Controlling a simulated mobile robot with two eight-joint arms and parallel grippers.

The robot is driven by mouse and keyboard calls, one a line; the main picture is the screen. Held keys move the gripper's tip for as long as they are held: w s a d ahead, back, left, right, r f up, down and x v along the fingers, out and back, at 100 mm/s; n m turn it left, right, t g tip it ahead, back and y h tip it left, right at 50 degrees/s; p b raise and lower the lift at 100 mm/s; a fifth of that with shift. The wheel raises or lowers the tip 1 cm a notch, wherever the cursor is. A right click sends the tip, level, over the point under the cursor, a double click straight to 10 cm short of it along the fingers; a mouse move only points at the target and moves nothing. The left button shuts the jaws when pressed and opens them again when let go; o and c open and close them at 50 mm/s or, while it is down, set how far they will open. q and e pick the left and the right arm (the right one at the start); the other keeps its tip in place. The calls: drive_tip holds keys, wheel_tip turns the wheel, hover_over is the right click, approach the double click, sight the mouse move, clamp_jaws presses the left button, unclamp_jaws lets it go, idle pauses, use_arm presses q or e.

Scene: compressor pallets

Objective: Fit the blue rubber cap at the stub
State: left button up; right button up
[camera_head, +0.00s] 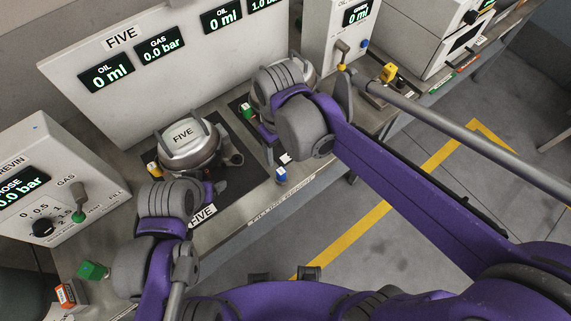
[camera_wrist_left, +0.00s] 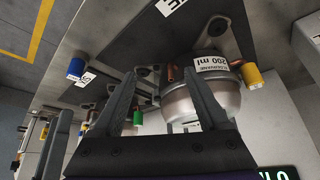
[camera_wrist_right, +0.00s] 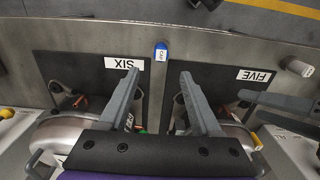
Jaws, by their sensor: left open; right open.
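The blue rubber cap (camera_head: 282,174) stands near the bench's front edge, between the two black mats. It shows in the right wrist view (camera_wrist_right: 161,51) ahead of my right gripper (camera_wrist_right: 158,74), whose open, empty fingers are apart from it. It also shows in the left wrist view (camera_wrist_left: 76,69). Compressor FIVE (camera_head: 188,145) sits on its mat. A copper-coloured pipe end (camera_wrist_left: 171,72), possibly the stub, shows beside the compressor in the left wrist view. My left gripper (camera_wrist_left: 160,75) is open and empty, facing this compressor.
Mat SIX (camera_wrist_right: 85,68) holds another compressor. White gauge panels (camera_head: 140,65) line the back. A grey bar (camera_head: 470,135) crosses the head view's right side. Floor lies beyond the front edge.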

sight(281, 171)
use_arm(q)
drive_tip(key=shift+s+a, duration=0.1)
drive_tip(key=shift+s, duration=0.1)
use_arm(e)
drive_tip(key=shift+s, duration=0.2)
use_arm(q)
drive_tip(key=shift+f, duration=0.1)
use_arm(e)
drive_tip(key=shift+f, duration=0.1)
drive_tip(key=shift+w+f+b, duration=0.1)
drive_tip(key=shift+f+b, duration=0.2)
drive_tip(key=shift+f, duration=0.15)
use_arm(q)
drive_tip(key=shift+g, duration=0.3)
drive_tip(key=f+b, duration=0.1)
drive_tip(key=f, duration=0.1)
drive_tip(key=s+f+b, duration=0.1)
drive_tip(key=f+b, duration=0.1)
drive_tip(key=s+f+b, duration=0.1)
drive_tip(key=f, duration=0.2)
drive_tip(key=shift+s+b, duration=0.25)
drive_tip(key=shift+b, duration=0.1)
use_arm(e)
wheel_tip(281, 171, down, 8)
clamp_jaws()
idle(0.6)
